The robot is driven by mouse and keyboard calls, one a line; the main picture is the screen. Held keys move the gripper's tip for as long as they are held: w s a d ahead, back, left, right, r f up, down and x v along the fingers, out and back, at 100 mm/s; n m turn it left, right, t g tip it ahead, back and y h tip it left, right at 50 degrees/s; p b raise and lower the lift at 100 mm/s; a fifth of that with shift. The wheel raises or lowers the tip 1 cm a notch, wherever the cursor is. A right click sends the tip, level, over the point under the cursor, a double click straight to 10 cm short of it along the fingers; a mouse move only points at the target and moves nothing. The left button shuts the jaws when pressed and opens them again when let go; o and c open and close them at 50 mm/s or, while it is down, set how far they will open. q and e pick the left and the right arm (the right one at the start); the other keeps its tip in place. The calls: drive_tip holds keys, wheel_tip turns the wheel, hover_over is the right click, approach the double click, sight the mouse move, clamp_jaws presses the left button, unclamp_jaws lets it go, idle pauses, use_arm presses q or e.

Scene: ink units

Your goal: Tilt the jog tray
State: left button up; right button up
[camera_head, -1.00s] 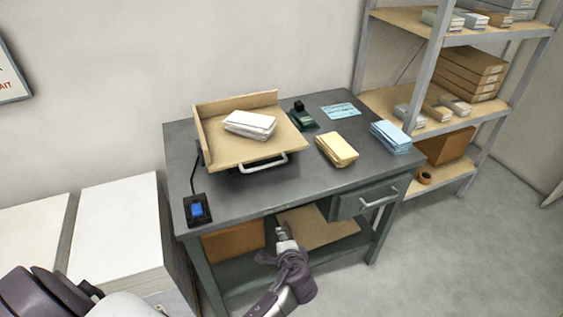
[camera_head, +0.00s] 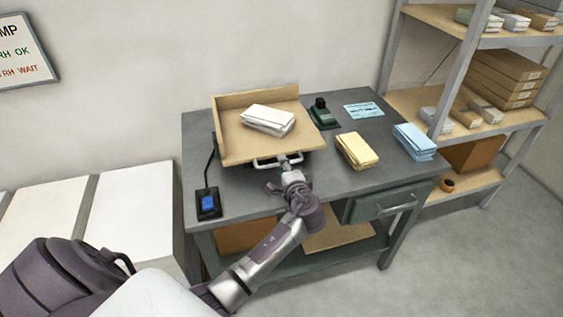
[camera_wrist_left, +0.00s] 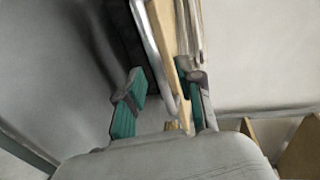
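The jog tray (camera_head: 232,145) is a tan board with raised back and left walls, on a dark base on the grey table. A white paper stack (camera_head: 268,120) lies in it. A metal bar handle (camera_head: 264,164) is on its front edge. My left gripper (camera_head: 288,163) is at the right part of this handle, its fingertips small and partly unclear there. In the left wrist view, my left gripper (camera_wrist_left: 161,85) has its teal pads apart, with the handle (camera_wrist_left: 152,45) and the tray's edge (camera_wrist_left: 170,55) between them. My right gripper is not in view.
A green tool (camera_head: 323,114), a blue card (camera_head: 364,110), yellow (camera_head: 356,150) and blue (camera_head: 414,141) stacks lie to the right. A drawer handle (camera_head: 397,207) projects in front.

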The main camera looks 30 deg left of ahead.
use_arm(q)
drive_tip(key=shift+x, duration=1.15)
clamp_jaws()
